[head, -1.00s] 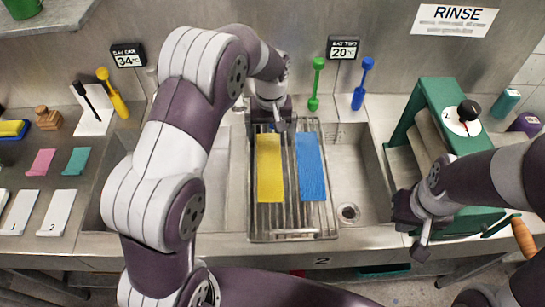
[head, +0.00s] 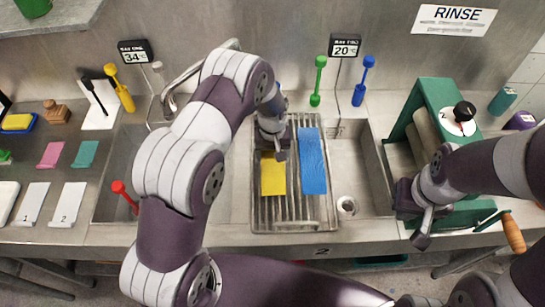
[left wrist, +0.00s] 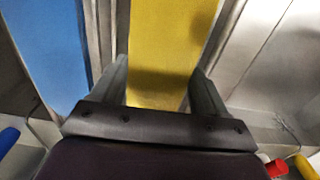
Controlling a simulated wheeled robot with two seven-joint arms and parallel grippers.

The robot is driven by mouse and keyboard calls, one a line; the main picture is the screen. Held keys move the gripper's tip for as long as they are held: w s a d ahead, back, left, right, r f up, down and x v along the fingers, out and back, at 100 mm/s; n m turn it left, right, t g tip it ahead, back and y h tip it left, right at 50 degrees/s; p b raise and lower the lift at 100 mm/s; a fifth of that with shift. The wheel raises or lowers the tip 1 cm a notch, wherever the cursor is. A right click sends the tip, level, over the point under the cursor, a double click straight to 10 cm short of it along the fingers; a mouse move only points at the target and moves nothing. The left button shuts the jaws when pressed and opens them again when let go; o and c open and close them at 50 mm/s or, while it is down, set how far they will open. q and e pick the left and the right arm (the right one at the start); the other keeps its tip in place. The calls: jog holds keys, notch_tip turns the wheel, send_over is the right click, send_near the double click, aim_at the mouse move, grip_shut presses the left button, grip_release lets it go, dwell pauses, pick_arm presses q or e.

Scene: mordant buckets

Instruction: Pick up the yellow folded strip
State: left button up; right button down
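The yellow folded strip (head: 273,178) lies lengthwise on the slatted metal rack, left of the blue strip (head: 312,162). My left gripper (head: 277,152) is over the strip's far part and hides that end. In the left wrist view the yellow strip (left wrist: 168,45) runs between the two spread fingers of the left gripper (left wrist: 162,88). The fingers are open and nothing is held; whether they touch the strip I cannot tell. My right gripper (head: 423,228) is at the right, in front of the green roller press; its finger gap is not clear.
The rack (head: 290,226) spans the sink, with the blue strip close beside the yellow one. The green press (head: 437,95) stands at the right. Green (head: 317,80) and blue (head: 363,80) tools stand behind the rack. A red-topped tool (head: 123,192) is in the left basin.

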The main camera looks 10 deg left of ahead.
pick_arm(q)
jog(key=c, duration=0.4)
jog(key=shift+o, duration=0.2)
jog(key=shift+r, duration=0.15)
